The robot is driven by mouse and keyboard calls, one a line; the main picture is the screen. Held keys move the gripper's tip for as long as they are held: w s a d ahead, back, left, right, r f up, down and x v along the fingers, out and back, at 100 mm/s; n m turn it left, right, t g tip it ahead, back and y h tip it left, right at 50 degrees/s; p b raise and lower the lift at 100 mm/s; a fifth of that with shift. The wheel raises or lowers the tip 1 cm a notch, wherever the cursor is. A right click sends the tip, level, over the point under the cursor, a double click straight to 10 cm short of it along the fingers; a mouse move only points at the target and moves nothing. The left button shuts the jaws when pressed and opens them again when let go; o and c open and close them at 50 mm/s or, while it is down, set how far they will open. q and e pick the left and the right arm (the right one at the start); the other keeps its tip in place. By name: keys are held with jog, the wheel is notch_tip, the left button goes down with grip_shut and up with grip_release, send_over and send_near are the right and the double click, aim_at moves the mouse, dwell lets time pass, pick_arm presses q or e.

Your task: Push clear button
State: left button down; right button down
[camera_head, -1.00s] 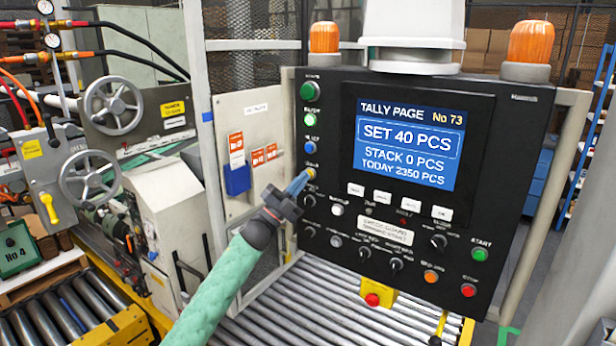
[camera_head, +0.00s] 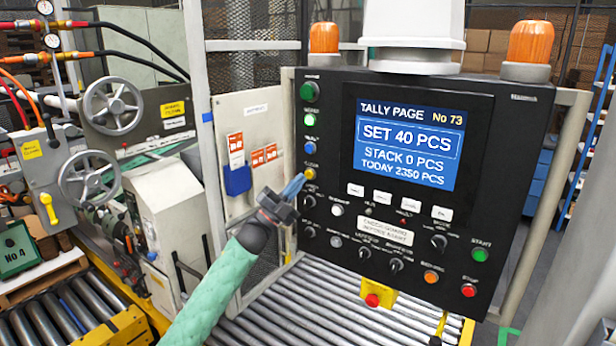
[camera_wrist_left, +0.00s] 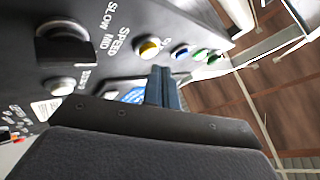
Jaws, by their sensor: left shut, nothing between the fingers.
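The yellow clear button (camera_head: 310,174) is in the left column of the black control panel (camera_head: 400,262), below a blue button (camera_head: 310,147). My left gripper (camera_head: 301,178) is shut and empty, its blue fingertips just left of and slightly below the yellow button, apparently a small gap away. In the left wrist view the yellow button (camera_wrist_left: 149,48) shows beyond the shut fingertips (camera_wrist_left: 164,72), uncovered. The screen (camera_head: 408,145) reads SET 40 PCS, STACK 0 PCS, TODAY 2350 PCS. My right gripper is not in view.
Green buttons (camera_head: 309,119) sit higher in the same column. Knobs such as the black one (camera_head: 309,201) lie just below the fingertips. A grey side plate (camera_head: 245,108) with a blue holder stands left of the panel. Rollers (camera_head: 290,300) run below.

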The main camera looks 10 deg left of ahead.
pick_arm(q)
jog(key=s, duration=0.1)
jog(key=s+a, duration=0.1)
jog(key=s, duration=0.2)
jog(key=shift+s+a, duration=0.35)
jog(key=shift+w+a, duration=0.1)
dwell(0.7)
